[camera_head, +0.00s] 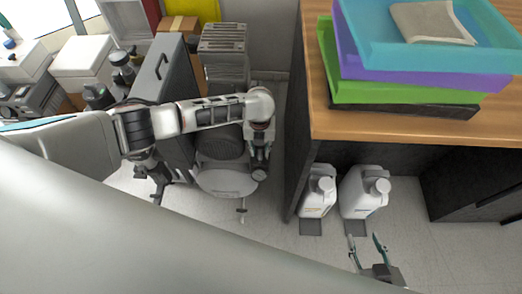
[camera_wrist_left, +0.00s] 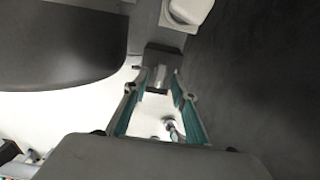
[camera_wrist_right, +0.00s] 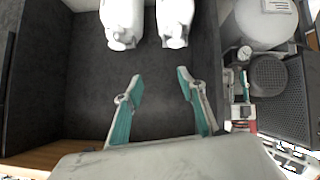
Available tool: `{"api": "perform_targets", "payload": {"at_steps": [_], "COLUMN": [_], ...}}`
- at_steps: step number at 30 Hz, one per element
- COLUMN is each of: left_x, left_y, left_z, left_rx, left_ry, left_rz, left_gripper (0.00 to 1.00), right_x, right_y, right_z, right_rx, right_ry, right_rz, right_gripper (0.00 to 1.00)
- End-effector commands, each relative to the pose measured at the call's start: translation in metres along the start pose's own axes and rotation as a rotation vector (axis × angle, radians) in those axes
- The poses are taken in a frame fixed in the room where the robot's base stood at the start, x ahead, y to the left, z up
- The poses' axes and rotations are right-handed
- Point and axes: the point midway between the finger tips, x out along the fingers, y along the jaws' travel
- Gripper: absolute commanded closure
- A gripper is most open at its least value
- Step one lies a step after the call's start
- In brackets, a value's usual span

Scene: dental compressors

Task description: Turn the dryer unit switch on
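In the left wrist view, a dark block with a lighter grey front (camera_wrist_left: 165,60) sits at the fingertips of my left gripper (camera_wrist_left: 160,78). The two teal-lined fingers are apart on either side of its near end. I cannot tell whether they touch it, or whether it is the dryer unit switch. In the head view, my left arm reaches down beside a compressor with a round dark vented cover (camera_head: 220,143); the left fingers are not clear there. My right gripper (camera_head: 364,238) is open and empty, also seen in the right wrist view (camera_wrist_right: 160,76).
Stacked coloured trays (camera_head: 420,92) lie on the counter. A grey cabinet with a handle (camera_head: 170,85) stands left of the compressor.

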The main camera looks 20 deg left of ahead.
Motion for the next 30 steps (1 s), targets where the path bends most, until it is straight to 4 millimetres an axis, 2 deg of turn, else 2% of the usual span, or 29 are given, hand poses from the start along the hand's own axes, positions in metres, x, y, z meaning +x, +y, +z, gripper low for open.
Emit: {"api": "perform_targets", "payload": {"at_steps": [1,4,14,17,30], "left_x": [0.0087,0.0140,0.0145,0.0145,0.0137], "left_y": [0.0001,-0.0001,-0.0005,-0.0005,-0.0003], "left_z": [-0.0014,-0.0006,0.0011,0.0010,0.0012], "left_rx": [0.000,0.000,0.000,0.000,-0.041], "left_ry": [0.004,0.002,-0.003,-0.003,-0.003], "left_rz": [0.001,0.000,-0.001,-0.001,-0.001], "left_gripper": [0.74,0.74,0.74,1.00,1.00], "right_x": [0.0011,0.0019,0.0021,0.0021,0.0012], "right_y": [-0.0010,-0.0010,-0.0001,-0.0002,0.0011], "right_z": [0.0012,-0.0006,-0.0037,-0.0037,-0.0082], "right_rx": [0.000,-0.001,-0.001,-0.001,-0.002], "right_ry": [0.000,0.004,0.010,0.010,0.016], "right_rz": [-0.002,-0.002,-0.001,-0.001,0.000], "right_gripper": [0.60,0.60,0.60,0.60,0.60]}}
